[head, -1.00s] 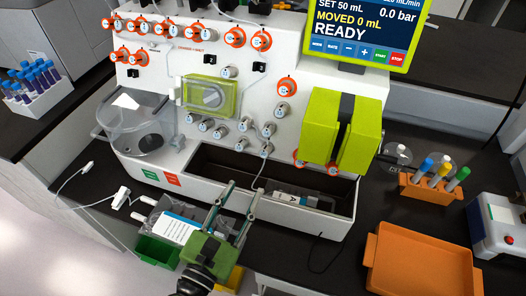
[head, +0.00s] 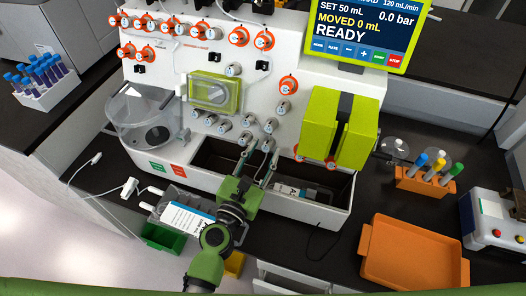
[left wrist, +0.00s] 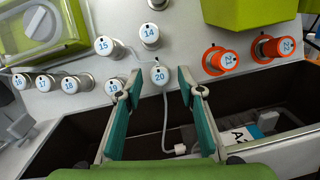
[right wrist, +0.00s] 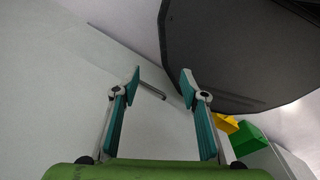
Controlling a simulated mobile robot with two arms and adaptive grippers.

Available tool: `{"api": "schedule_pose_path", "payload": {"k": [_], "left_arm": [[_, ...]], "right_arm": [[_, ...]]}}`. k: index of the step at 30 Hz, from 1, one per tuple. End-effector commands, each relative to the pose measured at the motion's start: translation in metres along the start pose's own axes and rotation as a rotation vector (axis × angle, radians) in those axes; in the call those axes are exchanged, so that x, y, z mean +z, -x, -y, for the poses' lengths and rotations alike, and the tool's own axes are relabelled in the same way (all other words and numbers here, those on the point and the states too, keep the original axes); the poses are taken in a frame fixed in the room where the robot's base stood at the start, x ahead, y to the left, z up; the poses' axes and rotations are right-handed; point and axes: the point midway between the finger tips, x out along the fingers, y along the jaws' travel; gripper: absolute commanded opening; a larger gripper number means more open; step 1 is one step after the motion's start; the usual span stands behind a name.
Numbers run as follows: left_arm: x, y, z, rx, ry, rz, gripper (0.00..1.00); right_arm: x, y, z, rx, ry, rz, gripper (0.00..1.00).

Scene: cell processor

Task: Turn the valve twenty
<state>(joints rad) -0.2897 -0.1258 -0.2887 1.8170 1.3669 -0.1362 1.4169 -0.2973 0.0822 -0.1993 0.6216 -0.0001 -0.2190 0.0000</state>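Valve 20 (left wrist: 159,76) is a small grey knob with a white face and a blue number, low on the machine's front panel. In the head view (head: 267,144) it is by the tips of my left gripper (head: 258,158). In the left wrist view, the open fingers of my left gripper (left wrist: 160,98) stand on either side of the valve, with gaps and nothing held. A grey tube hangs just below the valve. My right gripper (right wrist: 160,82) is open and empty, and is outside the head view.
Valves 15 (left wrist: 105,45) and 14 (left wrist: 149,34) sit above valve 20, with orange valves (left wrist: 219,60) to its right. A dark open trough (head: 215,155) lies below. A green block (head: 320,120) juts out at right. An orange tray (head: 415,255) lies on the bench.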

Motion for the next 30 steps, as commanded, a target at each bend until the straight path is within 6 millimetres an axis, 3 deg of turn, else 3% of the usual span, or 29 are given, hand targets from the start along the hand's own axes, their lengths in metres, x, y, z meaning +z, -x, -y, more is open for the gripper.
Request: {"api": "schedule_pose_path", "payload": {"k": [2, 6, 7, 20, 30], "left_arm": [[0.0, 0.0, 0.0, 0.0, 0.0, 0.0, 0.35], [0.0, 0.0, 0.0, 0.0, 0.0, 0.0, 0.01], [0.0, 0.0, 0.0, 0.0, 0.0, 0.0, 0.0], [0.002, 0.0, -0.001, -0.024, -0.057, 0.001, 0.0], [0.004, 0.0, -0.004, -0.125, -0.288, 0.002, 0.0]], "right_arm": [[0.003, 0.0, 0.0, 0.0, -0.001, 0.004, 0.4], [0.005, 0.0, 0.0, 0.0, -0.001, 0.008, 0.4], [0.005, 0.0, 0.0, 0.0, -0.001, 0.008, 0.4], [0.005, 0.004, 0.001, -0.001, 0.0, 0.008, 0.4], [0.002, 0.02, 0.003, -0.004, -0.001, 0.006, 0.4]]}}
